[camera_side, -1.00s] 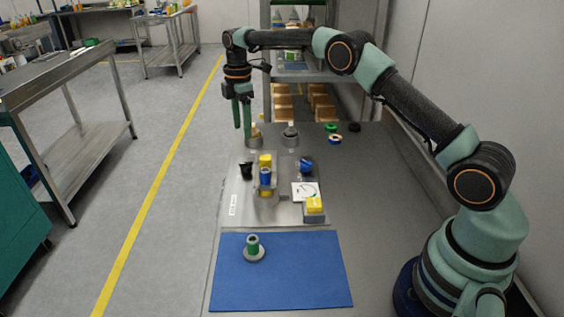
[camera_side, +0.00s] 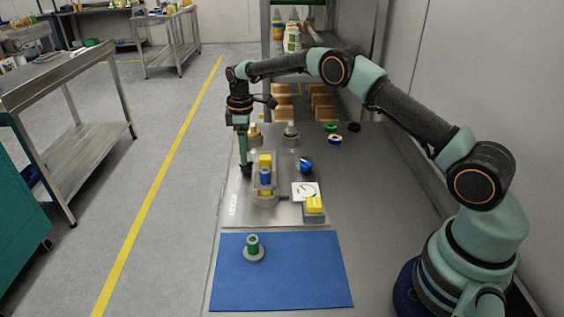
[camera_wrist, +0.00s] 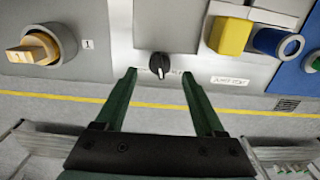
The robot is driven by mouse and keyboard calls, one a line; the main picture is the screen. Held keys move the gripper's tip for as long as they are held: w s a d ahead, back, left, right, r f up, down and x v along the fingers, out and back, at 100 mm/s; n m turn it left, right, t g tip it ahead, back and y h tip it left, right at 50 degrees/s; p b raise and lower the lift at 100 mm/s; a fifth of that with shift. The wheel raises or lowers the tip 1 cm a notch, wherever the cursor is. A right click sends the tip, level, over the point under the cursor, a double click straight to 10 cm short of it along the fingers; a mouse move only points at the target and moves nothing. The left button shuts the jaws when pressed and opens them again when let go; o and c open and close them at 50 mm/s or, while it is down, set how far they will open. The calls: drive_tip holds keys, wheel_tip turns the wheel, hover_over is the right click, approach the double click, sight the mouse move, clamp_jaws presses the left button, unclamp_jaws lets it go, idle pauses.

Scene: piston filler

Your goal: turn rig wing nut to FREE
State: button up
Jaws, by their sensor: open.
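The black knob (camera_wrist: 158,63), which I take to be the wing nut, stands on the grey panel in the wrist view. It has a raised grip with a pale line, pointing roughly down the picture. A label beside it is partly hidden by a finger and unreadable. My gripper (camera_wrist: 160,75) is open, its two green fingertips on either side of the knob with gaps visible. In the side view my gripper (camera_side: 244,163) points down at the plate's left edge, over the knob's place, and mostly hides it.
A tan knob (camera_wrist: 34,49) on a round grey base is at left. A blue mat (camera_side: 290,285) with a green-topped piece (camera_side: 253,244) lies in front.

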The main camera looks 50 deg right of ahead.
sight(246, 168)
drive_tip(key=shift+f, duration=2.2)
clamp_jaws()
